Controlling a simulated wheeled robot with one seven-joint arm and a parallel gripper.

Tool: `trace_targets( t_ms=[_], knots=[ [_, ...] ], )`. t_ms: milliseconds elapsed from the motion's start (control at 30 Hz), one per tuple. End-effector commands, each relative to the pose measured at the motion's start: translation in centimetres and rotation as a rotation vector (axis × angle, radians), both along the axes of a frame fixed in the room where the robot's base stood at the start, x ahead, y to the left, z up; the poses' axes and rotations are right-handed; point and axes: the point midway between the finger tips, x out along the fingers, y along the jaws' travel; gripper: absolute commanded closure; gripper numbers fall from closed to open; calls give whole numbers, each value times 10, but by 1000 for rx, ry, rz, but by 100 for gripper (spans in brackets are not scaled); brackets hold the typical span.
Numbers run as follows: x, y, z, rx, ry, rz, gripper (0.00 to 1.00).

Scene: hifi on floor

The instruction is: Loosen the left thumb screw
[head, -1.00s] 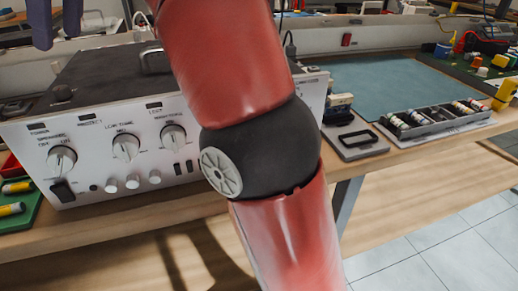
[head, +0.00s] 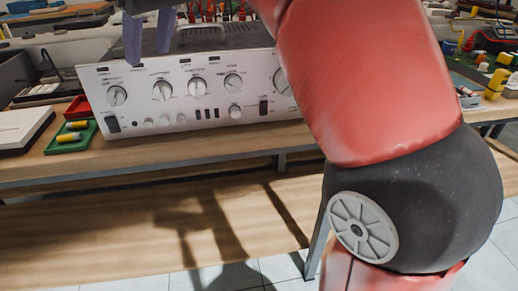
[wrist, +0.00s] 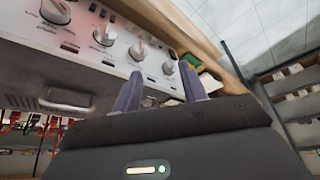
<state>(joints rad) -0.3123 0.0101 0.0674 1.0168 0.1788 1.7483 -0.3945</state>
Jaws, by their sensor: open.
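A silver amplifier (head: 212,98) with a dark top and a row of round knobs stands on the wooden bench in the head view. Its panel also fills the upper left of the wrist view (wrist: 122,62). My gripper (head: 148,34) is open, its two purple-grey fingers pointing down over the left part of the amplifier's top. In the wrist view the fingers (wrist: 161,88) are apart with nothing seen between them. I cannot make out the left thumb screw in either current view; the fingers may cover it. Whether a fingertip touches the amplifier is unclear.
A green tray (head: 72,145) and a red tray (head: 80,105) sit left of the amplifier, with a white flat box (head: 20,128) farther left.

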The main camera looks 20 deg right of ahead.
Motion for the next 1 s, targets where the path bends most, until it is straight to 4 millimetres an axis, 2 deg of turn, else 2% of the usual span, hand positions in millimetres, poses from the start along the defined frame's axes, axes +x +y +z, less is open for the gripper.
trace_targets(
  t_ms=[500, 1000],
  knots=[
    [-20, -63, -75, 6, -18, -301, 58],
    [-52, -112, -154, 13, -40, -518, 58]
  ],
)
